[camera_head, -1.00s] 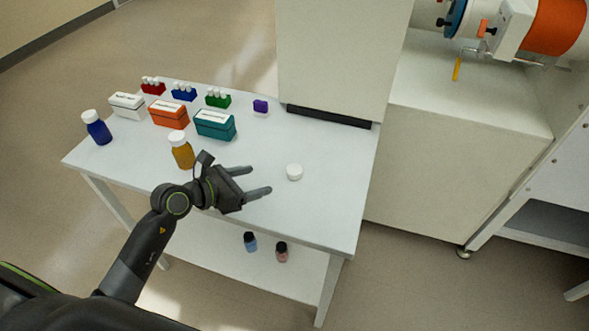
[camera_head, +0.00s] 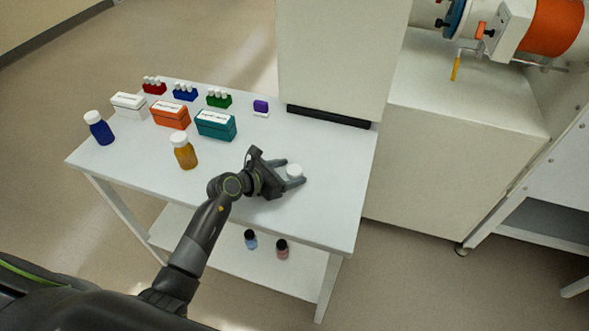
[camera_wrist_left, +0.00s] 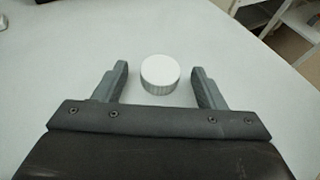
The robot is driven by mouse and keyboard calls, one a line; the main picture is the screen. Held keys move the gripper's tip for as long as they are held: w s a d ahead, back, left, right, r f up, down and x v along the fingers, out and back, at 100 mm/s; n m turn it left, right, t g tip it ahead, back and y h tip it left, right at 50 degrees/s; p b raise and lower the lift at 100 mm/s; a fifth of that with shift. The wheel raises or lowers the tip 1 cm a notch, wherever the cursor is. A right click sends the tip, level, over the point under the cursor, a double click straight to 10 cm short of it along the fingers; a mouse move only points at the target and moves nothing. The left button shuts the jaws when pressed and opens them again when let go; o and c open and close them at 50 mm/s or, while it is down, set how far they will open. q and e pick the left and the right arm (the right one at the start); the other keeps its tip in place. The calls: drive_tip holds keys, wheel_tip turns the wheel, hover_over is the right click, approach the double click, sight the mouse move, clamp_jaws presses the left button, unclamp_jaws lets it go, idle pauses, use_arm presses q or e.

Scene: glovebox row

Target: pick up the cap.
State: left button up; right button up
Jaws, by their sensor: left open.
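The cap (camera_head: 294,171) is small, round and white, and it lies on the white table. In the left wrist view the cap (camera_wrist_left: 160,74) shows its flat top and ridged side, between and slightly beyond the fingertips. My left gripper (camera_head: 297,174) is open, with its fingers on either side of the cap. In the left wrist view the gripper (camera_wrist_left: 161,74) shows a gap between each finger and the cap. My right gripper is not in view.
An amber bottle (camera_head: 184,152) and a blue bottle (camera_head: 98,128) with white caps stand on the table (camera_head: 330,200). Boxes, including a teal one (camera_head: 215,125), and vial racks stand behind. Two small bottles (camera_head: 282,249) are on the lower shelf. The table's right part is clear.

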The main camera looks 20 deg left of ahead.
use_arm(q)
drive_tip(key=shift+w+d+f, duration=0.15)
drive_tip(key=shift+w, duration=0.05)
drive_tip(key=c, duration=1)
